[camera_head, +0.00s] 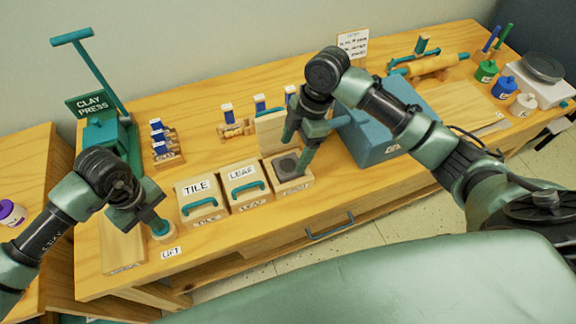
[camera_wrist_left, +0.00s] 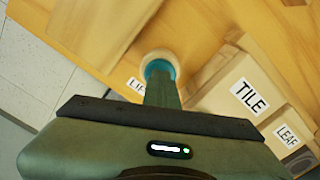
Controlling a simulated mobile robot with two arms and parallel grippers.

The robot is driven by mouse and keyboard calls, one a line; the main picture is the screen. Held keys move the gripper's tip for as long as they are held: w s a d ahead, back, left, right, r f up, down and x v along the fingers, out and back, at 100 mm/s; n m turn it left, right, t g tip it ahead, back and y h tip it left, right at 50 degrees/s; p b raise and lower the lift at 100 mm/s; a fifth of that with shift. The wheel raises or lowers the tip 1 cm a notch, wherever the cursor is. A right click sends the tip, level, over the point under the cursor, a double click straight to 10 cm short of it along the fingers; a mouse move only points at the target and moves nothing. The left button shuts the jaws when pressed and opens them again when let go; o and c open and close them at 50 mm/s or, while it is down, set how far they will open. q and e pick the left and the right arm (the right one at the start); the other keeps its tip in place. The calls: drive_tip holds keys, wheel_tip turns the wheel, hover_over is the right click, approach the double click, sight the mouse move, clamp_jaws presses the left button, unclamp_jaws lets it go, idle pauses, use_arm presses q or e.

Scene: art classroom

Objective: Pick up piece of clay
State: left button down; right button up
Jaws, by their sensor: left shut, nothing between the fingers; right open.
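A dark grey block (camera_head: 287,165), which looks like the clay, lies in the open third wooden box (camera_head: 293,186). My right gripper (camera_head: 296,158) is open and points down at this box, with its fingers over or beside the grey block. I cannot tell whether they touch it. My left gripper (camera_head: 152,217) is shut and empty, just above a small round teal-and-wood knob (camera_head: 161,233) near the front left of the table. In the left wrist view the shut fingers (camera_wrist_left: 161,84) reach to the knob (camera_wrist_left: 158,62); contact is unclear.
Closed boxes labelled TILE (camera_head: 203,205) and LEAF (camera_head: 245,190) stand left of the open box. A wooden lid (camera_head: 270,133) stands behind it. A blue box (camera_head: 372,140) is to the right. The clay press (camera_head: 103,132) stands back left. A drawer handle (camera_head: 330,228) is in front.

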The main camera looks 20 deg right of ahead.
sight(288, 166)
drive_tip(key=x, duration=0.5)
drive_tip(key=shift+w+d+f, duration=0.1)
drive_tip(key=shift+w+f, duration=0.05)
drive_tip(key=shift+f, duration=0.25)
drive_tip(key=c, duration=1.3)
use_arm(q)
drive_tip(key=shift+a, duration=0.1)
use_arm(e)
drive_tip(key=shift+r, duration=8.05)
